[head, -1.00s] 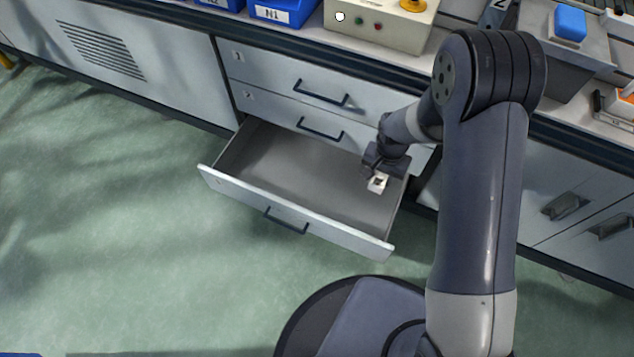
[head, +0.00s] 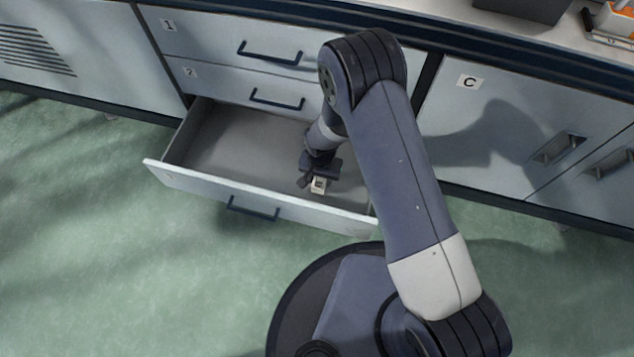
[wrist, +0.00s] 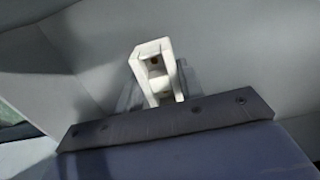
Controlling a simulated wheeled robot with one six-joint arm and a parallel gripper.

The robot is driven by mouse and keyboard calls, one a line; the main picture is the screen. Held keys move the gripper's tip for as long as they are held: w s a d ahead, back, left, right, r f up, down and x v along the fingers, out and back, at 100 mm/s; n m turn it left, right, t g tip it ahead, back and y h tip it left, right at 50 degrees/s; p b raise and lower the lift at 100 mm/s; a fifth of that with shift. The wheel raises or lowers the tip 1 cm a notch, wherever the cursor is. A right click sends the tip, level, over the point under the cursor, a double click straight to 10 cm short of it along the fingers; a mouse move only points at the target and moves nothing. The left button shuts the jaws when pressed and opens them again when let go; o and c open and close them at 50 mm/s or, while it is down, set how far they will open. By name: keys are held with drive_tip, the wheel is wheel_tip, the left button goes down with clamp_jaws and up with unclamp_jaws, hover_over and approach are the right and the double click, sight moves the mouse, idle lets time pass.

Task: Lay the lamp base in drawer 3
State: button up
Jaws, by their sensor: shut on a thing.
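The lamp base (head: 319,185) is a small white block with a dark recess. My gripper (head: 312,178) is shut on it, inside the open drawer 3 (head: 260,207), toward the drawer's right end. In the wrist view the lamp base (wrist: 155,72) stands out past the gripper (wrist: 160,100), with grey drawer surfaces behind it. I cannot tell whether it touches the drawer floor. The fingertips are mostly hidden in both views.
Drawer 1 (head: 215,38) and drawer 2 (head: 220,85) are closed above the open one. A closed cabinet door marked C (head: 500,120) is to the right. The drawer's left part is bare, and green floor (head: 90,250) lies clear in front.

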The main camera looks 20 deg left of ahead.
sight(320, 184)
drive_tip(key=shift+f+b, duration=0.6)
drive_tip(key=shift+f, duration=1.35)
drive_tip(key=shift+f, duration=0.2)
drive_tip(key=o, duration=1)
drive_tip(key=shift+r, duration=0.1)
wheel_tip(320, 184, up, 12)
drive_tip(key=p, duration=0.4)
drive_tip(key=shift+r+p, duration=0.15)
drive_tip(key=shift+p, duration=0.2)
